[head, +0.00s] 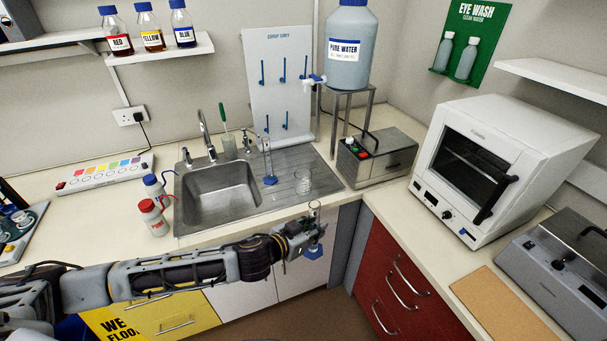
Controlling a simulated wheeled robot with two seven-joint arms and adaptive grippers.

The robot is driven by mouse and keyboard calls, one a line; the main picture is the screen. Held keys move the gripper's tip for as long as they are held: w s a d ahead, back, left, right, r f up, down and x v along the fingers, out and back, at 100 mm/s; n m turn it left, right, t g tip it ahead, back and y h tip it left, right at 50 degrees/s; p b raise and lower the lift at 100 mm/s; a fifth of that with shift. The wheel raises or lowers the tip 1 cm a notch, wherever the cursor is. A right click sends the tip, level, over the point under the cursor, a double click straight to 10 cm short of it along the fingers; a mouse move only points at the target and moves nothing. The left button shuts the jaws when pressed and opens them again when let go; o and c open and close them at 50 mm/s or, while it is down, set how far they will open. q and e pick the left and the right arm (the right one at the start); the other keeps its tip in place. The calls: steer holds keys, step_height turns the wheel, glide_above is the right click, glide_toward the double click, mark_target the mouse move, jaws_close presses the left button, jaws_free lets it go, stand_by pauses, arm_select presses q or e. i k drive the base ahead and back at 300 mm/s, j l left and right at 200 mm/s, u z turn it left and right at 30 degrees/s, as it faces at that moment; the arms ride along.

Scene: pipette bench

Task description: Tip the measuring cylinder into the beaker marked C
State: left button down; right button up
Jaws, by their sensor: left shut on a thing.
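My left gripper (308,232) is shut on a clear measuring cylinder with a blue base (314,252). It holds the cylinder about upright in front of the counter's front edge, with the clear top (314,209) above the fingers and the base below. The fingers hide the middle of the tube. A clear glass beaker (303,182) stands on the drainer beyond the gripper, apart from the cylinder; I cannot read a mark on it. Another blue-based cylinder (268,163) stands upright on the drainer. My right gripper is not in view.
The sink (220,190) with its tap (205,135) lies left of the drainer. A red-capped bottle (153,217) and a blue-capped bottle (154,187) stand left of it. A grey metal bath (377,158) and a white oven (490,165) stand to the right.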

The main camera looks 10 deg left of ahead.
mark_target(302, 176)
steer(key=i, duration=0.95)
